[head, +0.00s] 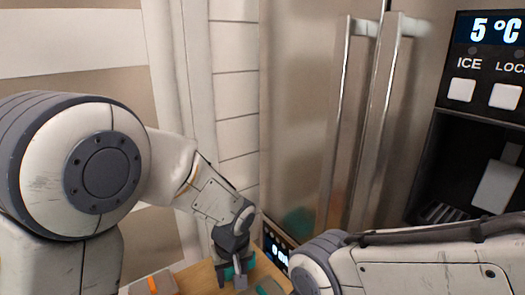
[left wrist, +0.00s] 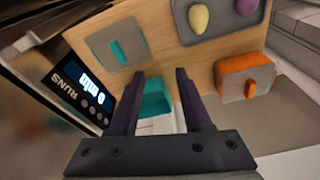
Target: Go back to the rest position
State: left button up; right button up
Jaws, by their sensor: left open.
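My left gripper (head: 238,280) points down over a wooden surface at the bottom middle of the head view. In the left wrist view its two dark fingers (left wrist: 160,76) are spread apart. A teal block-like thing (left wrist: 157,97) shows in the gap between them; I see no finger closed on it. My right arm crosses the bottom right of the head view, and its gripper is out of the picture.
A display panel (left wrist: 90,88) is close at left. A steel fridge (head: 300,110) stands ahead.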

pick_arm(q)
jog(key=s+a+m+h, duration=0.1)
jog(key=s+a+m, duration=0.3)
jog(key=s+a, duration=0.6)
jog(key=s+d+r+m+g, duration=0.1)
jog(key=s+d+r+m, duration=0.2)
jog(key=s+d, duration=0.2)
jog(key=s+d+r+m+g+h, duration=0.1)
jog(key=s+d+r+m, duration=0.2)
jog(key=s+d, duration=0.3)
jog(key=shift+d+r+m, duration=0.15)
jog(key=shift+d+m, duration=0.55)
jog(key=shift+m, duration=0.1)
jog(key=shift+a, duration=0.1)
